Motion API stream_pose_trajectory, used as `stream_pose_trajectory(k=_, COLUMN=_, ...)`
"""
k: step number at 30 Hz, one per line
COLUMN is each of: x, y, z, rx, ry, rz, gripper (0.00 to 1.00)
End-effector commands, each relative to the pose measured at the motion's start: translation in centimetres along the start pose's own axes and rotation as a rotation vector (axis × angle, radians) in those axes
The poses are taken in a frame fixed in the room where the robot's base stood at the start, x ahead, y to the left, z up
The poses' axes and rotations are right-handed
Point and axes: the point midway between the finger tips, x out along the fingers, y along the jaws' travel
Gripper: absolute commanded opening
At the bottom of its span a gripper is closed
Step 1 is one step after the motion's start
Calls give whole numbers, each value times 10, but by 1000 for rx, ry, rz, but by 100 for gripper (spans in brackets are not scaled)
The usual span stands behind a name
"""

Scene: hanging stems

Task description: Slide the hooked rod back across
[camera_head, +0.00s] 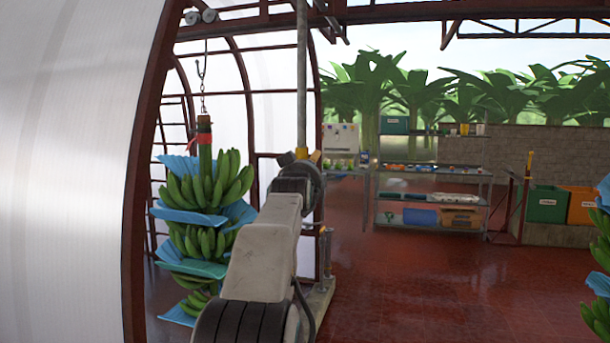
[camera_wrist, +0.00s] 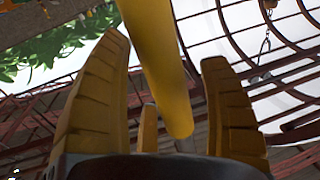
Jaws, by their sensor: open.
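A thick yellow rod (camera_wrist: 158,55) comes in from the top of the wrist view and ends between my fingers. I take it for part of the hooked rod; no hook shows on it. My gripper (camera_wrist: 175,85) is open, with yellow ridged fingers on both sides of the rod and visible gaps to it. In the head view my arm hides most of the gripper; a small yellow part (camera_head: 316,157) shows beside the arm's end. I cannot tell whether it is rod or finger.
A banana bunch (camera_head: 203,200) with blue sheets hangs from a hook and chain (camera_head: 201,80) left of my arm. A grey post (camera_head: 302,70) rises behind the arm. A shelf rack (camera_head: 432,200) and green and orange bins (camera_head: 547,205) stand behind. The red floor (camera_head: 430,290) at right is clear.

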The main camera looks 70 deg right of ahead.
Motion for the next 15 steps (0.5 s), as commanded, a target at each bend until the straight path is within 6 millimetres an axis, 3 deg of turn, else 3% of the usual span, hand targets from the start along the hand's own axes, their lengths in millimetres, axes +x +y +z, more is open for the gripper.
stream_pose_trajectory(k=8, x=-15, y=0, z=-1, rx=0, ry=1, rz=0, gripper=71)
stream_pose_trajectory(k=15, x=-48, y=0, z=-2, rx=0, ry=1, rz=0, gripper=71)
